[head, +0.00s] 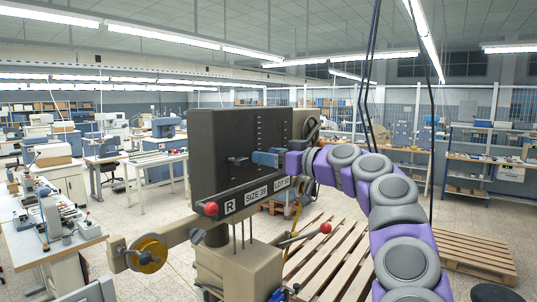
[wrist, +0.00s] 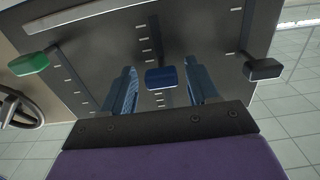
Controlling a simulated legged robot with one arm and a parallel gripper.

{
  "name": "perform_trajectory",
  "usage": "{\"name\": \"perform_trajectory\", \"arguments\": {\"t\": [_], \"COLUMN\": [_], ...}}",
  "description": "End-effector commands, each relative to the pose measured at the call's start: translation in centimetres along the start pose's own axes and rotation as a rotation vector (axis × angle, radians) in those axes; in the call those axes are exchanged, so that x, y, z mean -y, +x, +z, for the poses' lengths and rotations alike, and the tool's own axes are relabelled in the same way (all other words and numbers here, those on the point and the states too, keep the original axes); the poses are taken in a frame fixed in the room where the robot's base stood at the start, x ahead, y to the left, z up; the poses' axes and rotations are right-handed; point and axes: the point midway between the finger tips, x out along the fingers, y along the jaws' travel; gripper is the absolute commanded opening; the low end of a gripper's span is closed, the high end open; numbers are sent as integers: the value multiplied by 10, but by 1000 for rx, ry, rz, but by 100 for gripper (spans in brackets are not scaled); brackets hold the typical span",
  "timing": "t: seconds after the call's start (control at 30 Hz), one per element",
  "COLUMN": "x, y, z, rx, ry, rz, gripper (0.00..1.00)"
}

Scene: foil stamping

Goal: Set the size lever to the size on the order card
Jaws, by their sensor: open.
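The dark machine panel (head: 222,140) carries vertical scales of white ticks. In the wrist view, a blue-knobbed lever (wrist: 160,78) sits in the middle slot, a green-knobbed lever (wrist: 28,63) at left and a black-knobbed lever (wrist: 262,69) at right. A dark knob (head: 238,160) shows left of my gripper in the head view. My gripper (wrist: 160,70) is open, with one finger on each side of the blue knob; gaps show on both sides. In the head view my gripper (head: 265,158) hides this knob. White labels below the panel read R, SIZE 39 (head: 256,195) and a partly hidden LOT.
A red ball-ended handle (head: 211,209) juts from the label bar's left end, and another red ball (head: 325,227) stands lower right. A roll of gold foil (head: 151,254) is at lower left. Wooden pallets (head: 330,262) lie behind my arm. Workbenches line the room.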

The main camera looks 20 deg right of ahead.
Motion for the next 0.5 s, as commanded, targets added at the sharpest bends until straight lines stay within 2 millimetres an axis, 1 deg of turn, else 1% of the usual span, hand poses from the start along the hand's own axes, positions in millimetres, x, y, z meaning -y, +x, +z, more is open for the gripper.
{"name": "perform_trajectory", "arguments": {"t": [0.13, 0.4, 0.43, 0.5], "x": [0, 0, 0, 0], "y": [4, 5, 5, 5], "z": [-1, -1, -1, -1], "rx": [-1, -2, -2, -2], "ry": [-1, -1, -1, -1], "rz": [0, 0, 0, 0], "gripper": [60, 60, 59, 52]}}
